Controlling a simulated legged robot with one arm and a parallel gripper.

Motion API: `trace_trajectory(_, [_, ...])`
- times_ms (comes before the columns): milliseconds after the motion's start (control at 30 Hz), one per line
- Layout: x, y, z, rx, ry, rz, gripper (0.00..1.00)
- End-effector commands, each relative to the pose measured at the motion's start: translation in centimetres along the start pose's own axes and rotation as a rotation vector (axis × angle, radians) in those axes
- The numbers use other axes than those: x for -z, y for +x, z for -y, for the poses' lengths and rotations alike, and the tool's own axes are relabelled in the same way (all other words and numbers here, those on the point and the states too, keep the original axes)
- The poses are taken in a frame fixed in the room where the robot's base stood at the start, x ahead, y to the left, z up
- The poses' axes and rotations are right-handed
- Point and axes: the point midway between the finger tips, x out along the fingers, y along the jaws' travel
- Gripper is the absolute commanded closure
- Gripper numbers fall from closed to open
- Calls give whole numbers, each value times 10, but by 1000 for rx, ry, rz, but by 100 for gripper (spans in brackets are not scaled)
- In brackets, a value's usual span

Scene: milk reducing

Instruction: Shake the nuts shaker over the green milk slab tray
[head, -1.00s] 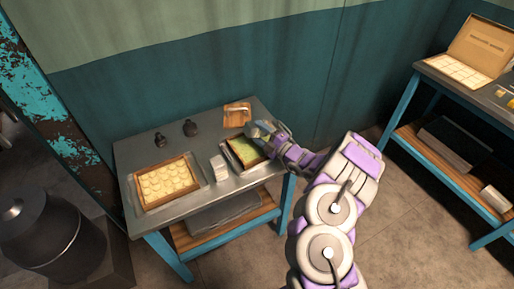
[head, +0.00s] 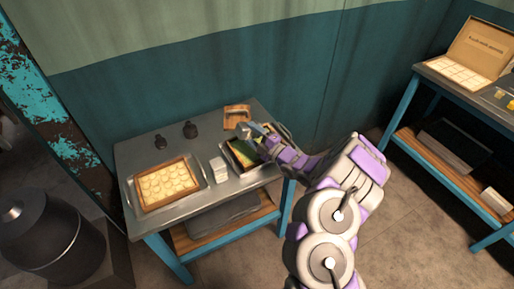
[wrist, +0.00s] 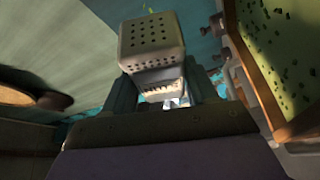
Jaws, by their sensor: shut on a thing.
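My gripper (head: 261,137) is above the right end of the table in the head view. It is shut on the nuts shaker (wrist: 152,40), a pale box with a perforated top, which shows between the fingers in the wrist view. The shaker also shows small in the head view (head: 243,131), over the tray's far part. The green milk slab tray (head: 235,165) lies under my gripper, partly hidden by it. In the wrist view the green slab (wrist: 285,50) is at the right, with dark bits scattered on it.
A tray of round pale pieces (head: 133,200) lies at the table's left. A white stack (head: 218,170) stands between the trays. Another table stands at the right.

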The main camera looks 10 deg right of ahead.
Motion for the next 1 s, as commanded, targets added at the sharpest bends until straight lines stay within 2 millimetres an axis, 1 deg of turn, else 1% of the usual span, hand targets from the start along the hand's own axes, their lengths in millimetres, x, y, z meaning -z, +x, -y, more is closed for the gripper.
trace_trajectory(33, [0,0,13,2,2,0,78])
trace_trajectory(133, [1,0,23,0,1,0,78])
trace_trajectory(233, [5,1,15,-3,0,0,78])
trace_trajectory(400, [18,7,-6,-4,-3,-3,78])
trace_trajectory(467, [18,7,-3,-2,-3,-2,78])
trace_trajectory(600, [16,6,19,2,0,-1,78])
trace_trajectory(700, [16,5,30,3,2,1,78])
trace_trajectory(1000, [17,6,27,0,-1,-2,78])
